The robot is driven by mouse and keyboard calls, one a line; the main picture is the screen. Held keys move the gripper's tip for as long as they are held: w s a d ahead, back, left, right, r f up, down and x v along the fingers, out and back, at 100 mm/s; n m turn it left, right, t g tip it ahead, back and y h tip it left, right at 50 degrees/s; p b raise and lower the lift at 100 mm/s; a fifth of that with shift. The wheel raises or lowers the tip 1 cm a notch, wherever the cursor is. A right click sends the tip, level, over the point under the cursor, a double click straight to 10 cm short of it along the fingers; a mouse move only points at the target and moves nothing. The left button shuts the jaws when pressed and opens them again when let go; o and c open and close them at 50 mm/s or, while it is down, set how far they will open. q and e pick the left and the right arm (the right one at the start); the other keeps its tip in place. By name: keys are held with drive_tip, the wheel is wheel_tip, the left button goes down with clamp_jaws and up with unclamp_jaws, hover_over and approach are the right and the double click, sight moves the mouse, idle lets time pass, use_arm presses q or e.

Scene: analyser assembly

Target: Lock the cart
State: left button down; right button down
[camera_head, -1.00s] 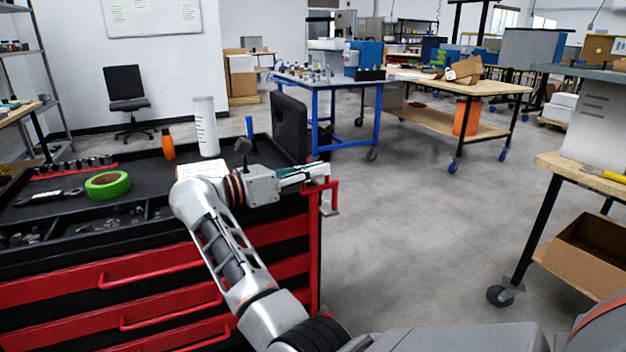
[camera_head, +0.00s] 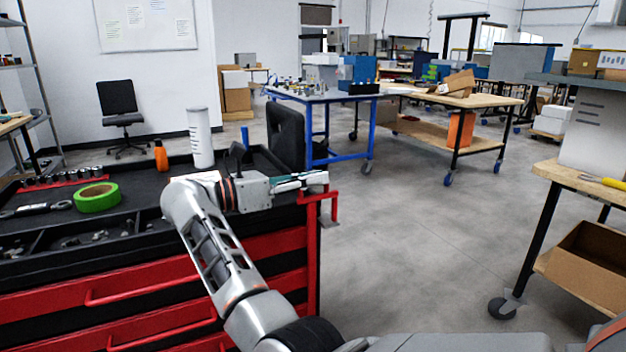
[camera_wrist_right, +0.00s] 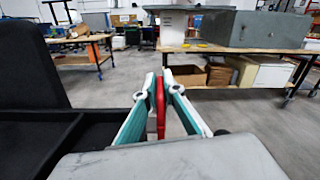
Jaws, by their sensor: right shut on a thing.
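The cart (camera_head: 200,275) is a black and red tool cart with red drawers, at the lower left of the head view. A red bar handle (camera_head: 334,203) sticks out at its right-hand top corner. My right gripper (camera_head: 322,180) is at that handle, its teal-lined fingers pointing right. In the right wrist view the fingers close on the upright red handle (camera_wrist_right: 160,108), one on each side. Part of the handle is hidden by the fingers in the head view. The cart's wheels and any brake are out of sight. My left gripper is not in view.
On the cart top are a green tape roll (camera_head: 97,197), an orange bottle (camera_head: 161,156), a white cylinder (camera_head: 202,138) and a black upright panel (camera_head: 285,138). A blue-framed table (camera_head: 325,98) stands behind. A wheeled bench (camera_head: 560,172) is at right. Grey floor between is clear.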

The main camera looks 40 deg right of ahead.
drive_tip(key=shift+r, duration=0.35)
drive_tip(key=c, duration=2.2)
unclamp_jaws()
drive_tip(key=shift+d+f, duration=0.1)
drive_tip(key=shift+o, duration=0.2)
drive_tip(key=shift+f, duration=0.15)
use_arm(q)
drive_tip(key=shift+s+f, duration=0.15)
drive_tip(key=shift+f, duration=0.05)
use_arm(e)
drive_tip(key=v, duration=0.7)
drive_tip(key=shift+a, duration=0.3)
drive_tip(key=shift+w, duration=0.1)
